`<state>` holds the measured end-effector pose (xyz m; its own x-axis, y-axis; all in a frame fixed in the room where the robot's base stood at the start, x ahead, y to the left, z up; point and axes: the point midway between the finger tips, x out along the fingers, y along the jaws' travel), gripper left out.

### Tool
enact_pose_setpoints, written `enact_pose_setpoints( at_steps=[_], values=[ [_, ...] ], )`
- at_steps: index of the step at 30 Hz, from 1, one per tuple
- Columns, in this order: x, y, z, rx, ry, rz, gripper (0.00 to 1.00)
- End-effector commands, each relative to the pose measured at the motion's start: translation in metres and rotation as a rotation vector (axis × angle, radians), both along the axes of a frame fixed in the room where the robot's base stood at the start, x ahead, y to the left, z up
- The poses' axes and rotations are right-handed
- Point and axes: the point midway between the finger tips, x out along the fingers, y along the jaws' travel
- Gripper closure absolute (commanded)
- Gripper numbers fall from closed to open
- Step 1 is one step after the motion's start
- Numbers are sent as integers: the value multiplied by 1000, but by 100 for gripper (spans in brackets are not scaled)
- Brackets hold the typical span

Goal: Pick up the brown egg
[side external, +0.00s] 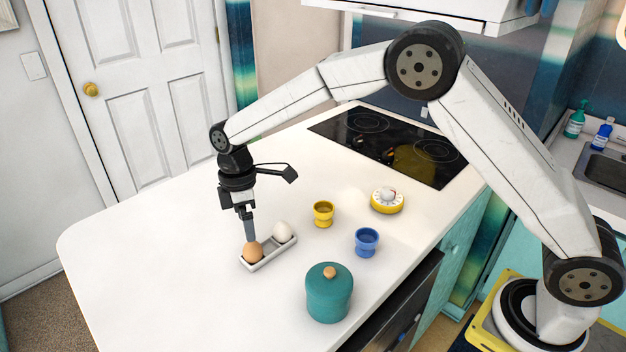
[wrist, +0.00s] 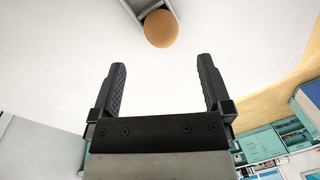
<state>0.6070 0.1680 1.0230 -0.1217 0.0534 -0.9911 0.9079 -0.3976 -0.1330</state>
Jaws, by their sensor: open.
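The brown egg (side external: 253,252) sits in the left end of a small white tray (side external: 268,261) on the counter. In the wrist view the brown egg (wrist: 161,28) is at the top, beyond the fingertips and roughly centred between them. A white egg (side external: 284,231) sits in the tray's other end. My gripper (side external: 250,238) points down just above or behind the brown egg in the side view; I cannot tell the exact gap there. In the wrist view my gripper (wrist: 161,75) has its two fingers wide apart with nothing between them.
A yellow cup (side external: 323,214), a blue cup (side external: 367,242) and a teal lidded pot (side external: 329,293) stand right of the tray. A yellow and white timer (side external: 387,201) stands near the black cooktop (side external: 388,146). The counter left of the tray is clear.

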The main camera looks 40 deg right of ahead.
Motion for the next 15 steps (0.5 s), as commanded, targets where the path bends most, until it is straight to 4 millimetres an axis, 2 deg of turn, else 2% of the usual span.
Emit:
enact_pose_setpoints(
  at_steps=[4,15],
  values=[
    [-2,0,-12,0,2,0,0],
    [-4,0,-22,0,1,-1,0]
  ],
)
